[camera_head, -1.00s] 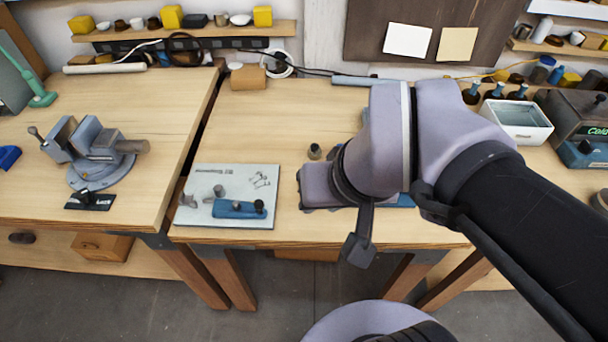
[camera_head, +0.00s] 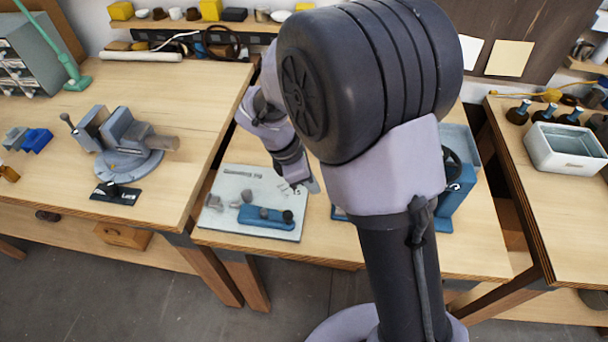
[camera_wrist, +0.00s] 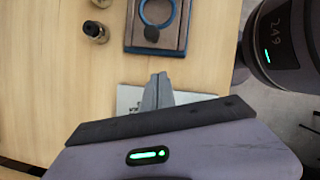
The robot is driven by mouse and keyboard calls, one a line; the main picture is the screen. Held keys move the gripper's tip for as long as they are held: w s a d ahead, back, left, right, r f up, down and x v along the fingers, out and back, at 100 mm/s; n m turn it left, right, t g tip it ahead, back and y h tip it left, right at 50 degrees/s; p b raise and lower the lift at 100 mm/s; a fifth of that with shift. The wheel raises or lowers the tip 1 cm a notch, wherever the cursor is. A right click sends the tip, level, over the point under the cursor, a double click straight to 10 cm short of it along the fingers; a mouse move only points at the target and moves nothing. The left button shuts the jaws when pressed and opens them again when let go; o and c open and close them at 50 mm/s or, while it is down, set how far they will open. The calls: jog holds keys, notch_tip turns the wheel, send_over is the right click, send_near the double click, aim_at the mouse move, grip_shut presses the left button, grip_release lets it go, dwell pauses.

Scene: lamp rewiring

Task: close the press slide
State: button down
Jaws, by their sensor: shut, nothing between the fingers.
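A blue machine (camera_head: 458,190) with a black round part, which looks like the press, stands on the middle bench, mostly hidden behind my arm in the head view. In the wrist view, a dark brown plate with a blue rim and a blue ring (camera_wrist: 160,12) lies beyond my fingertips; I cannot tell whether this is the press slide. A dark round knob (camera_wrist: 152,34) sits at its near edge. My gripper (camera_wrist: 158,80) is shut and empty, over the edge of the pale mat (camera_wrist: 128,98) and apart from the plate. In the head view my gripper (camera_head: 312,186) is by the mat's right edge.
The mat (camera_head: 218,228) holds a blue fixture (camera_head: 262,216) and small grey parts. Two small bottles (camera_wrist: 95,30) stand left of the plate. A vise (camera_head: 125,140) is on the left bench. A white bin (camera_head: 565,148) is on the right bench.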

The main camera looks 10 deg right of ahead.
jog(key=d, duration=0.1)
jog(key=d+f+b, duration=0.1)
jog(key=d, duration=0.1)
jog(key=shift+d, duration=0.7)
jog(key=s+d+p, duration=0.1)
jog(key=d, duration=0.3)
jog(key=s+d+p, duration=0.1)
jog(key=d, duration=0.3)
jog(key=s+d+p, duration=0.1)
jog(key=s+d, duration=0.1)
jog(key=d, duration=0.2)
jog(key=shift+d+r, duration=0.15)
jog(key=shift+d, duration=0.1)
jog(key=shift+s, duration=0.1)
